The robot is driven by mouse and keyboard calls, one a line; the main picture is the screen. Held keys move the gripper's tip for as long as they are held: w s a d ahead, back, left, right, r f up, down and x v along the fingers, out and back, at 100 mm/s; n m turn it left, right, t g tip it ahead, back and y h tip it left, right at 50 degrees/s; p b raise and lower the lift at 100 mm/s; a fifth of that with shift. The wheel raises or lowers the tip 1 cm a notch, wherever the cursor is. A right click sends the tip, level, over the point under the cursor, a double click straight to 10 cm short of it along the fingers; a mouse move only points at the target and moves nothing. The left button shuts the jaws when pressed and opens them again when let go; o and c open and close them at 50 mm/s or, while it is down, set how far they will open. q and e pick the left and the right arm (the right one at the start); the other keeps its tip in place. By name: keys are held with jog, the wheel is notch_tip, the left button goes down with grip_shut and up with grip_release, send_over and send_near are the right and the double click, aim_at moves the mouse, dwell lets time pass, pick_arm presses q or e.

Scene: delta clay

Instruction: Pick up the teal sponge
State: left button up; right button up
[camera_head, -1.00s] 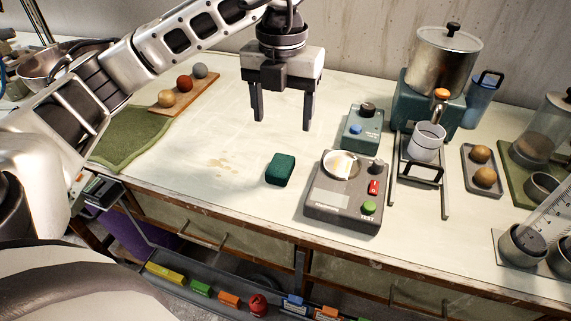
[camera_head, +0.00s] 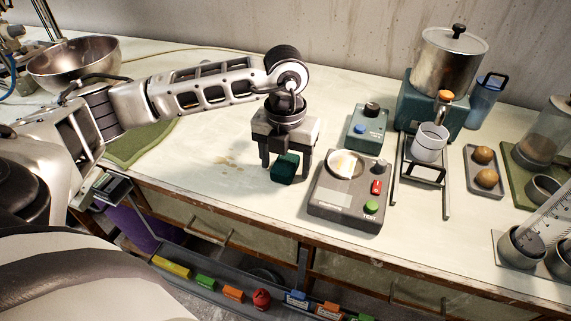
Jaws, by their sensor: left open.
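The teal sponge (camera_head: 285,168) is a small dark green-teal block on the pale worktop, left of the grey tester box. My left gripper (camera_head: 285,167) points down over the sponge with its jaws open. One finger shows to the left of the sponge and the other to its right, at about its height. I cannot tell whether either finger touches it. The top of the sponge is partly hidden by the gripper body. My right gripper is not in view.
A grey tester box (camera_head: 349,188) with a white dish, red switch and green button stands close to the right. A teal box (camera_head: 368,127) with a knob is behind it. A metal stand (camera_head: 424,172) holds a cup farther right.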

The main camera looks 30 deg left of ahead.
aim_at(286, 162)
pick_arm(q)
jog(key=c, duration=1)
jog(key=shift+c, duration=0.2)
jog(key=shift+r, duration=0.15)
jog(key=shift+r, duration=0.3)
notch_tip(286, 162, up, 2)
jog(key=shift+r, duration=0.1)
jog(key=s+d+r+b, duration=0.1)
jog(key=s+d+r, duration=0.8)
jog(key=d+r, duration=0.1)
jog(key=shift+d, duration=0.4)
